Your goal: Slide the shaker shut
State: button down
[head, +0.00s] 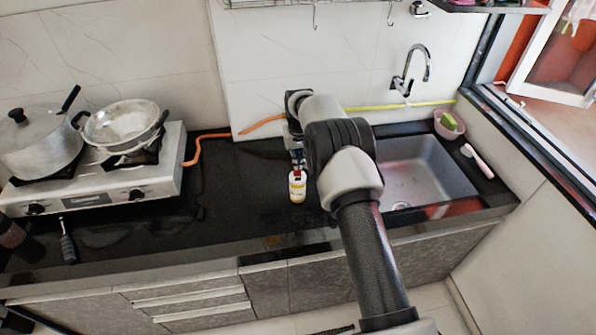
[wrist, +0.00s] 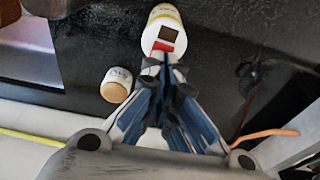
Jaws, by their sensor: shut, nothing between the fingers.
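The shaker (head: 297,188) stands upright on the black counter, a small white container with a yellow band and red on top. In the wrist view its white top (wrist: 152,34) faces me, with a dark square opening (wrist: 166,34) and a red slider (wrist: 163,46) beside it, on my gripper's side. The opening shows uncovered. My gripper (wrist: 167,60) is shut and empty, its fingertips at the red slider's edge; I cannot tell whether they touch it. In the head view my gripper (head: 298,168) is just above and behind the shaker.
A small jar with a tan top (wrist: 117,85) stands close beside my gripper in the wrist view. The stove (head: 95,185) with pots is at left, the sink (head: 420,170) at right. An orange hose (head: 205,136) runs along the wall. Counter left of the shaker is clear.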

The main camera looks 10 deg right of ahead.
jog(key=shift+s+f+b, duration=0.1)
jog(key=shift+f+b, duration=0.5)
jog(key=shift+f, duration=0.4)
dwell(0.8)
jog(key=shift+s+a+f+p, duration=0.1)
jog(key=shift+s+p, duration=0.1)
jog(key=shift+s, duration=0.6)
jog(key=shift+s+a+f+p, duration=0.1)
jog(key=shift+s+p, duration=0.05)
jog(key=shift+s, duration=0.6)
dwell(1.1)
jog(key=shift+r, duration=0.1)
jog(key=shift+w+r+p, duration=0.2)
jog(key=shift+r+p, duration=0.2)
jog(key=shift+r, duration=0.35)
jog(key=shift+r+p, duration=1.35)
jog(key=shift+r, duration=1.55)
